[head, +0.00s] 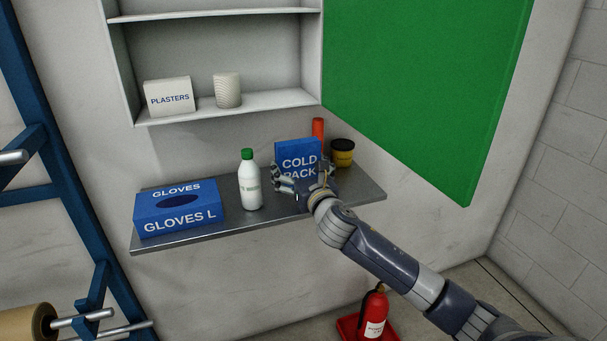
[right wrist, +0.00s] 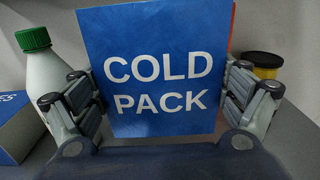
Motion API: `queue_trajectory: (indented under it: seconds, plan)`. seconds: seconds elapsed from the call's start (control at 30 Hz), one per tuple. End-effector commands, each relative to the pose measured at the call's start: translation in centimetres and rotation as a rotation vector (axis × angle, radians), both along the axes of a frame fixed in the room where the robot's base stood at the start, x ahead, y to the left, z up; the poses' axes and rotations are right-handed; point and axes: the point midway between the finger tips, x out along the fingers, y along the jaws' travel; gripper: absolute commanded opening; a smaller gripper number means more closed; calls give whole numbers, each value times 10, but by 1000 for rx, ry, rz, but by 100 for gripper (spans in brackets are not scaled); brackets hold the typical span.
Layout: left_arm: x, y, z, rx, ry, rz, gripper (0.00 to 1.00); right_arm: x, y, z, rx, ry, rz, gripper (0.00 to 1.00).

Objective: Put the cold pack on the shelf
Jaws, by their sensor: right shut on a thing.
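The cold pack (head: 298,153) is a blue box with white lettering, upright over the grey ledge below the wall cabinet. My right gripper (head: 305,183) is shut on it, with fingers on both sides. In the right wrist view the cold pack (right wrist: 158,75) fills the middle, between the fingers of the right gripper (right wrist: 160,110). I cannot tell whether its base touches the ledge. The white cabinet shelf (head: 195,114) is above and to the left, holding a plasters box (head: 170,97) and a white roll (head: 227,90). My left gripper is not in view.
On the metal ledge (head: 270,222) stand a blue gloves box (head: 180,222), a white bottle with a green cap (head: 250,182), an orange-red item (head: 318,128) and a yellow-black jar (head: 342,155). The cabinet shelf has bare room right of the roll. A green panel (head: 425,80) is at right.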

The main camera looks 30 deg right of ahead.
Motion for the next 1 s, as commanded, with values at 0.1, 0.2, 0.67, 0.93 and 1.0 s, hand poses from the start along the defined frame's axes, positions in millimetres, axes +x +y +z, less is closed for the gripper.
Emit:
queue_trajectory:
  seconds: [0.1, 0.2, 0.67, 0.93, 1.0]
  plan:
    - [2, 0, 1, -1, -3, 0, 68, 10, -19, -1, 1, -2, -1, 62]
    - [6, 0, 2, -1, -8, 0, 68, 14, -25, -2, 0, -2, 1, 62]
    - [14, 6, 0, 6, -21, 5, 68, 19, -35, -38, 1, -3, 2, 62]
    - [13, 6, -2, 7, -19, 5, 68, 19, -35, -41, 0, -2, 2, 62]
    - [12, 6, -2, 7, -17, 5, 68, 19, -35, -42, -1, -1, 1, 100]
